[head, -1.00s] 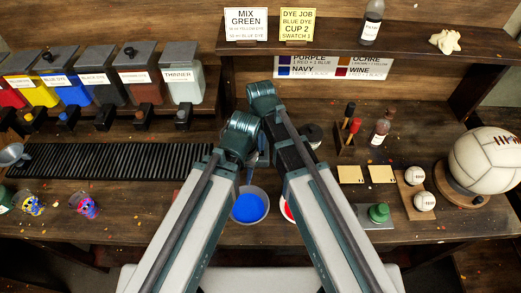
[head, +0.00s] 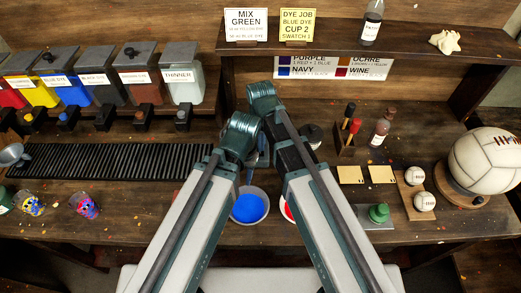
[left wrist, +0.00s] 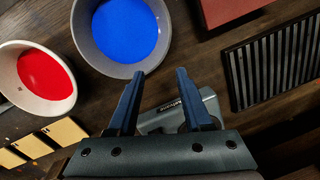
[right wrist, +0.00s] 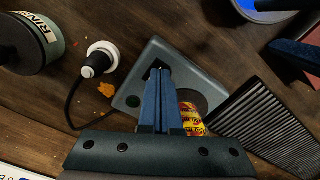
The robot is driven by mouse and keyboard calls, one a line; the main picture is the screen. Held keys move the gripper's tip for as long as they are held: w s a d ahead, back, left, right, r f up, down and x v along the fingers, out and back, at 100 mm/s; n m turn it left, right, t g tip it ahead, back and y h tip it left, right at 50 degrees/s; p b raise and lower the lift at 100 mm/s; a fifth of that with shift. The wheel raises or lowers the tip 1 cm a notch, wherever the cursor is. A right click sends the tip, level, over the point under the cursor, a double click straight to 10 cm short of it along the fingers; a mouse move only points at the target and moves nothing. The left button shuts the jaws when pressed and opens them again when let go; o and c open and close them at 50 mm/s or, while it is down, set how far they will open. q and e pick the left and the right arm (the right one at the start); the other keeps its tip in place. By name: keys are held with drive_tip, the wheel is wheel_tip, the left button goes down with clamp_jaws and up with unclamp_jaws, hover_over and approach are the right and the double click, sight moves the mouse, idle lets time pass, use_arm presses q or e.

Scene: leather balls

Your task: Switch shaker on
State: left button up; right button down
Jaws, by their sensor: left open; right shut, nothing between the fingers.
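The shaker is a grey-teal box. In the right wrist view its housing (right wrist: 143,62) has a dark recess at the fingertips and a small green round spot (right wrist: 132,101). A yellow and red patterned cup (right wrist: 191,118) sits on its dark round part. My right gripper (right wrist: 160,72) is shut and empty, its tips over the recess; I cannot tell whether they touch. My left gripper (left wrist: 159,74) is open and empty, between the shaker (left wrist: 165,118) and the bowl of blue dye (left wrist: 125,28). In the head view my arms hide the shaker.
A ribbed black rack (head: 110,161) lies left of the arms. A bowl of red dye (left wrist: 42,75) is near the left gripper. Patterned cups (head: 85,206) stand at front left.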

use_arm(q)
drive_tip(key=shift+f+b, duration=0.85)
drive_tip(key=shift+f, duration=0.05)
use_arm(e)
drive_tip(key=shift+f, duration=0.85)
wheel_tip(320, 180, up, 7)
drive_tip(key=p, duration=0.7)
use_arm(q)
wheel_tip(320, 180, up, 7)
